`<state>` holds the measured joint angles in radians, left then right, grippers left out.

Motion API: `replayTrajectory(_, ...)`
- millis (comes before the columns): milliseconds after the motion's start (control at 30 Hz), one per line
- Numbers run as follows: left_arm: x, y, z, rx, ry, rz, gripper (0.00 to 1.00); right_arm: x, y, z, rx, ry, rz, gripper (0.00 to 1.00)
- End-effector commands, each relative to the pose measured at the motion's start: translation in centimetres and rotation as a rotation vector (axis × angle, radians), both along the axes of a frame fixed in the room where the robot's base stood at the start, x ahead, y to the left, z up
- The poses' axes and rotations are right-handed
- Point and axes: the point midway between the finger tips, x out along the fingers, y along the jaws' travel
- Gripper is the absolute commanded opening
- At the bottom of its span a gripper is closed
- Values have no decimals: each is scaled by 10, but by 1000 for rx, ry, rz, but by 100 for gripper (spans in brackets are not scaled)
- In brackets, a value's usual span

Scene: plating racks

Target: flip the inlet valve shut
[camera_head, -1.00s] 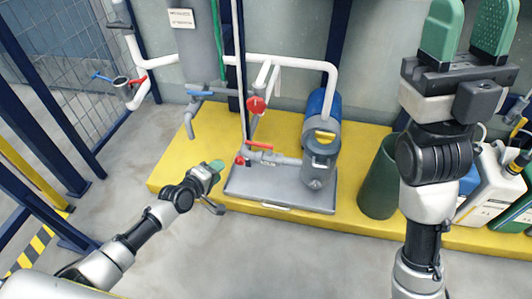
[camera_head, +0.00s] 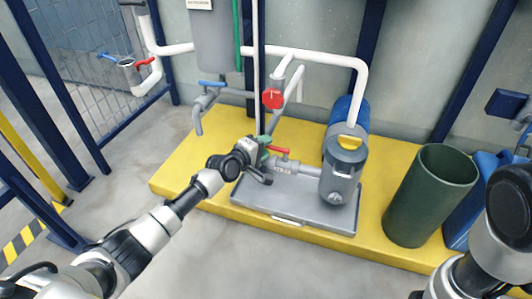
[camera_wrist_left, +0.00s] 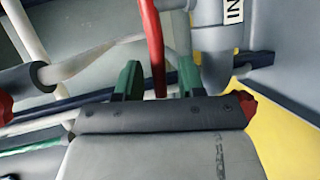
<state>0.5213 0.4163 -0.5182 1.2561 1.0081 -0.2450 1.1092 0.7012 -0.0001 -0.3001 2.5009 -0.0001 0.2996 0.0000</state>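The inlet valve's red lever (camera_head: 279,150) sits on the grey pipe (camera_head: 292,168) leading to the pump (camera_head: 342,172). In the left wrist view, the red lever (camera_wrist_left: 152,40) reaches down between the green fingers of my left gripper (camera_wrist_left: 160,82), with a gap on both sides. A white label with "IN" (camera_wrist_left: 233,10) shows on the grey pipework beside it. In the head view, my left gripper (camera_head: 264,150) is at the lever's left end; its fingers are partly hidden there. The gripper is open. My right gripper is outside both views now.
A red wheel handle (camera_head: 272,98) is on the pipe just above. A blue-handled tap (camera_head: 212,84) is to the left. The pump stands on a grey tray (camera_head: 255,203) on a yellow platform (camera_head: 170,178). A green bin (camera_head: 430,195) stands to the right.

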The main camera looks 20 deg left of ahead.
Motion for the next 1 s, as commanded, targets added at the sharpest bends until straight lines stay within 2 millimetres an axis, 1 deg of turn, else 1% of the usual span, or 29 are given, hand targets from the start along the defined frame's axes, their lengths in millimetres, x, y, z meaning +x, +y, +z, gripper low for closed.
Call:
replayTrajectory(33,4,-2,-3,0,-1,0,39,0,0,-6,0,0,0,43)
replayTrajectory(100,8,-3,-3,1,0,0,39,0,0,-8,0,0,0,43)
replayTrajectory(400,9,-4,-2,1,1,0,39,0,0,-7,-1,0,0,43)
replayTrajectory(467,9,-4,-2,1,1,0,32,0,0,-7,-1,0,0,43)
replayTrajectory(500,9,-4,-2,1,1,0,25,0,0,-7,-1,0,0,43)
replayTrajectory(667,9,-4,-2,1,1,0,1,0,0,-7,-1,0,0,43)
replayTrajectory(1000,9,-3,-2,0,1,3,0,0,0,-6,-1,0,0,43)
